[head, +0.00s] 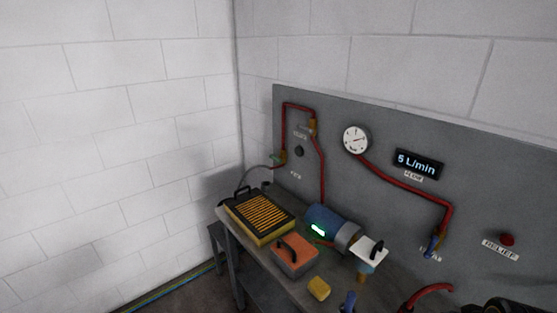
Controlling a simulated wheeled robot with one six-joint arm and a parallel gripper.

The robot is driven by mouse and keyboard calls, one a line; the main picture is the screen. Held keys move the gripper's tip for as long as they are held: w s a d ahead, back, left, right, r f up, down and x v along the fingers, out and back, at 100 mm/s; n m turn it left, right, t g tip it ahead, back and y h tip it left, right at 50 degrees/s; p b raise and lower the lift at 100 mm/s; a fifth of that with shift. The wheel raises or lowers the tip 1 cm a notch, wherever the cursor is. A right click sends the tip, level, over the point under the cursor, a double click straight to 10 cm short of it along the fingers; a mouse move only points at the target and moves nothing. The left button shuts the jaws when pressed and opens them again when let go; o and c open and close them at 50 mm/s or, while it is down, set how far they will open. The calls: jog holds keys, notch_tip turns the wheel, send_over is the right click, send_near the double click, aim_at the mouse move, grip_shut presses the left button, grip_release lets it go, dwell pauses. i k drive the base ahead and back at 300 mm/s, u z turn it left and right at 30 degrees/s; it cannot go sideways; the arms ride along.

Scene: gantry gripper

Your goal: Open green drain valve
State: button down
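A small green handle (275,155) shows at the far left of the grey panel, beside a brass fitting (283,157) at the lower end of a red pipe. It looks like the drain valve, but it is too small to tell how its handle is turned. A grey hose (258,168) runs from about there down to the left. I cannot make out my gripper in the head view.
A bench (285,281) stands before the panel (380,120), bearing a yellow-framed box (261,225), an orange box (294,257), a blue cylinder (325,219) and a yellow block (319,288). A blue-handled valve (433,244) is on the right. White walls close the corner.

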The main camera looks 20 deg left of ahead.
aim_at(277, 159)
jog(key=u, duration=0.4)
jog(key=k, duration=0.6)
jog(key=u, duration=0.9)
jog(key=k, duration=0.6)
jog(key=u, duration=1.2)
jog(key=i, duration=3.9)
jog(key=z, duration=1.35)
jog(key=i, duration=1)
jog(key=z, duration=1.45)
jog(key=i, duration=0.5)
jog(key=z, duration=0.3)
